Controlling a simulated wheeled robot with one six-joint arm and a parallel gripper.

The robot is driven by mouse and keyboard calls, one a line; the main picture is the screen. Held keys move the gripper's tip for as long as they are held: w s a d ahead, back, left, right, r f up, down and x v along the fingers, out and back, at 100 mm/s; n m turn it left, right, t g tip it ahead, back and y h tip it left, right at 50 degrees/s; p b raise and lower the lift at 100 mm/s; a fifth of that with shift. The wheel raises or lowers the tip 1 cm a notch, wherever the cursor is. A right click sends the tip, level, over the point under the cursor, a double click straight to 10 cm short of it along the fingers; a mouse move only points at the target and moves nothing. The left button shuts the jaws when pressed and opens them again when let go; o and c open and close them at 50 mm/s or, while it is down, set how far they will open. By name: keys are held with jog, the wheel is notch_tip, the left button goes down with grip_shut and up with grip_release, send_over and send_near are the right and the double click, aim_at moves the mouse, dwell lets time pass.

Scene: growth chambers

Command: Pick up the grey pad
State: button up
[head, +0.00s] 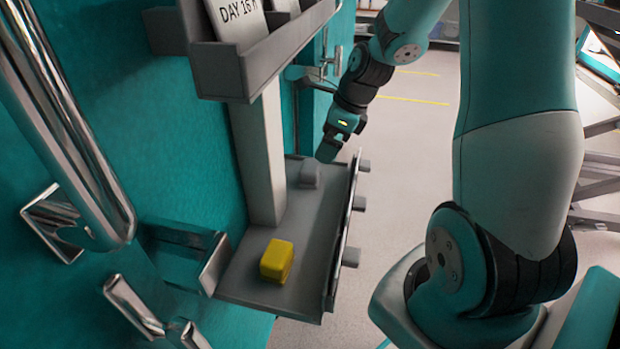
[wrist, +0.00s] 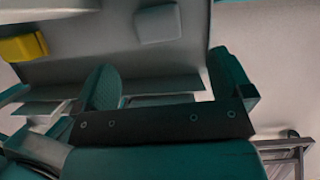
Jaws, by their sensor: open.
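The grey pad (head: 309,173) is a small block at the far end of the grey shelf (head: 313,228) in the head view. It also shows in the wrist view (wrist: 158,24) at the top middle, as a pale square. My gripper (head: 328,150) is just beyond and right of the pad in the head view, tilted down towards it. In the wrist view the two fingers of my gripper (wrist: 165,82) are spread apart. The pad lies ahead of the gap between them, with nothing held.
A yellow block (head: 277,260) sits at the near end of the shelf. A grey post (head: 260,160) rises from the shelf to an upper holder (head: 255,70) with cards. The shelf has a raised outer lip (head: 341,240). Chrome handles (head: 75,130) stand at left; open floor lies right.

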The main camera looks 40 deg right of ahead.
aim_at(315, 165)
jog(key=b+x, duration=0.1)
jog(key=x, duration=0.3)
jog(key=shift+a+f, duration=0.1)
jog(key=shift+f, duration=0.15)
jog(key=b+x, duration=0.2)
jog(key=x, duration=0.3)
jog(key=shift+a+f, duration=0.1)
jog(key=shift+f, duration=0.05)
jog(key=shift+c, duration=0.2)
jog(key=c, duration=1)
